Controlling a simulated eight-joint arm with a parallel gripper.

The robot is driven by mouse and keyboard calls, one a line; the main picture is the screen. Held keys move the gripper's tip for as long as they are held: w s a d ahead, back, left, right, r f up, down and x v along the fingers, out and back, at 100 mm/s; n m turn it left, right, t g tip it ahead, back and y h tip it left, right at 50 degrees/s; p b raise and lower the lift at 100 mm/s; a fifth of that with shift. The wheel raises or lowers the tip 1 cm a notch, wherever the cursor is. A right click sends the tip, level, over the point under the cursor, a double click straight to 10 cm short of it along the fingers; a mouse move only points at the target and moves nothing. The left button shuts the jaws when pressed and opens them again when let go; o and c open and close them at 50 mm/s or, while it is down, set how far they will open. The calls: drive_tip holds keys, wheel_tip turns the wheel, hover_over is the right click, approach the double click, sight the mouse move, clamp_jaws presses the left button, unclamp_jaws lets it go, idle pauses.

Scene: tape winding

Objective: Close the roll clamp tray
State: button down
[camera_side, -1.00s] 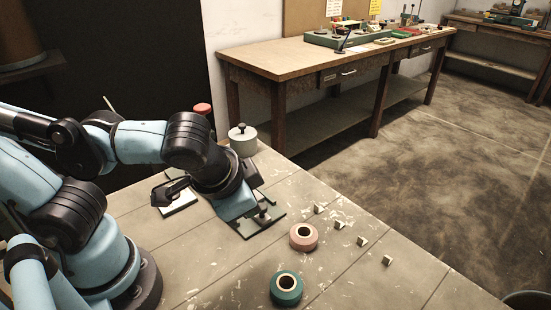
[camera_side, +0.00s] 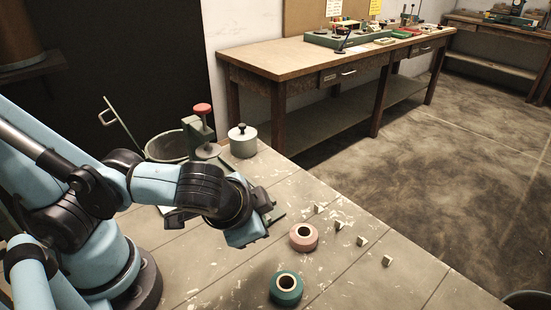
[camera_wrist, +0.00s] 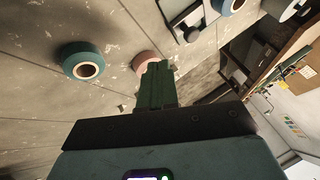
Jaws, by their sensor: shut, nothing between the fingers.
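My gripper (camera_wrist: 154,70) is shut and empty, its fingers pressed together in the wrist view. In the side view its lower end (camera_side: 247,238) is low over the table, left of the pink tape roll (camera_side: 303,237). A dark flat tray with a metal clamp piece, which looks like the roll clamp tray (camera_wrist: 188,22), lies beyond the fingers at the top of the wrist view.
A teal tape roll (camera_side: 286,288) and several small pale blocks (camera_side: 362,241) lie on the table. A red-topped stand (camera_side: 203,132), a grey lidded pot (camera_side: 243,142) and a bucket (camera_side: 167,147) are behind my arm.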

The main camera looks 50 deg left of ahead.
drive_tip(key=shift+x, duration=2.4)
drive_tip(key=shift+w+a+f, duration=0.1)
drive_tip(key=shift+w+a, duration=0.2)
drive_tip(key=shift+a, duration=0.3)
drive_tip(key=shift+w+a+f, duration=0.15)
drive_tip(key=shift+w+a, duration=0.15)
drive_tip(key=shift+a, duration=0.25)
drive_tip(key=shift+w+a+f, duration=0.1)
drive_tip(key=shift+w+a, duration=0.25)
drive_tip(key=shift+a, duration=0.25)
drive_tip(key=a, duration=1.4)
drive_tip(key=shift+r, duration=0.2)
